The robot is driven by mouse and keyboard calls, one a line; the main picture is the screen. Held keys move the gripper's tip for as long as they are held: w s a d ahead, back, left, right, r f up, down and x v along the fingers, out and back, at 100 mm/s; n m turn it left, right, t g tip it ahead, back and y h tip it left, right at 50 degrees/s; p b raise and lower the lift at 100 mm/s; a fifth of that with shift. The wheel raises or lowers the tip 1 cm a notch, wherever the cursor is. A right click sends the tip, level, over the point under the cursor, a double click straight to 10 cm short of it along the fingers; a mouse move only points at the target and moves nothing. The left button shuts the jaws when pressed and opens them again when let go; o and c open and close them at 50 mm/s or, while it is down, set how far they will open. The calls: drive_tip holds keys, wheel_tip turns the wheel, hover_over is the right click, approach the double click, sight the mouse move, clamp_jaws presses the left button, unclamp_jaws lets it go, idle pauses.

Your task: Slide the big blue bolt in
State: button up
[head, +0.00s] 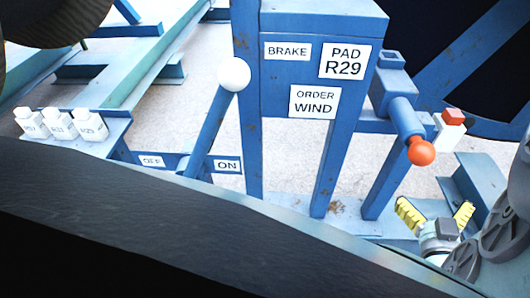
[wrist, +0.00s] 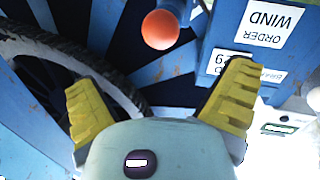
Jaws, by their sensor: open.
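The big blue bolt (head: 402,117) sticks out of a blue housing to the right of the sign post, with an orange ball knob (head: 421,151) on its near end. My gripper (head: 437,214) is below the knob at the lower right, its yellow fingers spread and empty. In the wrist view the orange knob (wrist: 160,29) is at the top middle, beyond the open fingers (wrist: 162,85) and not between them. A little of the blue bolt (wrist: 176,7) shows behind the knob.
A blue post carries BRAKE, PAD R29 and ORDER WIND labels (head: 314,102). A white-knobbed lever (head: 234,74) leans between OFF and ON plates. Labelled white blocks (head: 61,124) sit on a left shelf. A red-topped white box (head: 449,128) is right of the knob. A large wheel (wrist: 95,70) shows in the wrist view.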

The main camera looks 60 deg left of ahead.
drive_tip(key=p, duration=0.2)
approach(407, 125)
drive_tip(key=w+f, duration=0.1)
drive_tip(key=w, duration=0.2)
drive_tip(key=w+f, duration=0.1)
drive_tip(key=shift+w+d+f, duration=0.3)
drive_tip(key=shift+w, duration=0.1)
drive_tip(key=c, duration=1.3)
drive_tip(key=b+x, duration=0.1)
drive_tip(key=x, duration=0.2)
drive_tip(key=s+a+b+x, duration=0.1)
drive_tip(key=b+x, duration=0.1)
drive_tip(key=x, duration=0.2)
drive_tip(key=b+x, duration=0.1)
drive_tip(key=x, duration=0.2)
drive_tip(key=shift+a+f+b, duration=0.2)
drive_tip(key=shift+a+b, duration=0.2)
drive_tip(key=shift+c, duration=0.2)
drive_tip(key=o, duration=0.9)
drive_tip(key=shift+c, duration=0.2)
drive_tip(key=o, duration=0.5)
drive_tip(key=shift+r, duration=0.15)
